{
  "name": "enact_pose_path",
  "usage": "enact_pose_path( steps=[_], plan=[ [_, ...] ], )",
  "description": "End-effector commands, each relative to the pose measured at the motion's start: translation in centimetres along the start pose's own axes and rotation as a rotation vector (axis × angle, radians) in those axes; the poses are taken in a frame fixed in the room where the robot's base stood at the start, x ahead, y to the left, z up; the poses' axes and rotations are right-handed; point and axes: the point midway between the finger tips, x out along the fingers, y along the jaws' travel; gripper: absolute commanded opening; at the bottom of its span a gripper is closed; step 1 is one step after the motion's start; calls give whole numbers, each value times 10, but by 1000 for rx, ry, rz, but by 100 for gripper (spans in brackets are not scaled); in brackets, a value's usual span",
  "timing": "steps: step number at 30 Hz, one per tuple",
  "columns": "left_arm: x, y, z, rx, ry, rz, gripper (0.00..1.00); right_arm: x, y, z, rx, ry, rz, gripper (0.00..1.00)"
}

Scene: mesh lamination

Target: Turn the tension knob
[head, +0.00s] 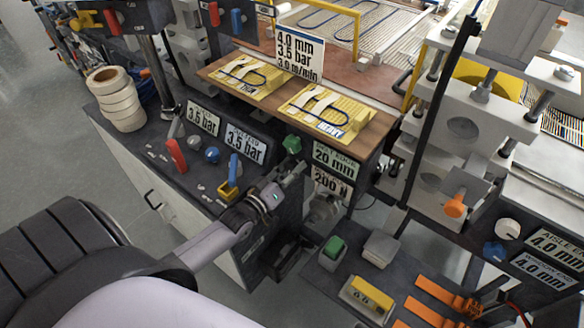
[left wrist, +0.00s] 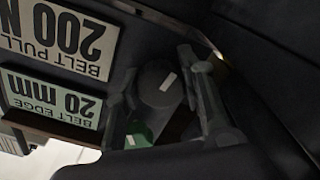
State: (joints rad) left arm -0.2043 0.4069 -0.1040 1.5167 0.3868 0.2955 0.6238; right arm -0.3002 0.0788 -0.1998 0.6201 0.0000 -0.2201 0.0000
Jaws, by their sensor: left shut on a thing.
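The dark grey tension knob (left wrist: 162,84) with a white pointer mark sits beside the "BELT PULL 200 N" label (left wrist: 70,35) in the left wrist view. The label also shows in the head view (head: 331,186). My left gripper (head: 293,175) reaches the panel just left of that label, and its fingers stand on both sides of the knob in the left wrist view (left wrist: 165,95). It is shut on the knob. In the head view the gripper hides the knob. My right gripper is not in view.
A green knob (head: 292,144) sits just above my left gripper, near the "20 mm" label (head: 335,160). Red, blue and yellow levers stand on the dark console (head: 150,130) to the left. A lower dark bench with a green button (head: 333,246) is below right.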

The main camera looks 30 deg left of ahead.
Motion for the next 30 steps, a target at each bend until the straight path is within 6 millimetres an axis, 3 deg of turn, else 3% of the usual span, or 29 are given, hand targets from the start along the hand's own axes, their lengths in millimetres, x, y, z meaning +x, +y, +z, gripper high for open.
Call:
enact_pose_path(
  steps=[15, 16, 20, 30],
  plan=[
    [-1, -1, 3, 18, -6, -3, 8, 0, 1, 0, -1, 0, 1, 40],
    [-1, -1, 3, 18, -6, -3, 37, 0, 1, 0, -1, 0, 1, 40],
    [-1, -1, 2, 17, -4, -2, 45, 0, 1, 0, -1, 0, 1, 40],
    [-4, -1, 1, 18, -2, -1, 45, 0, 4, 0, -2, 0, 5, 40]
  ],
)
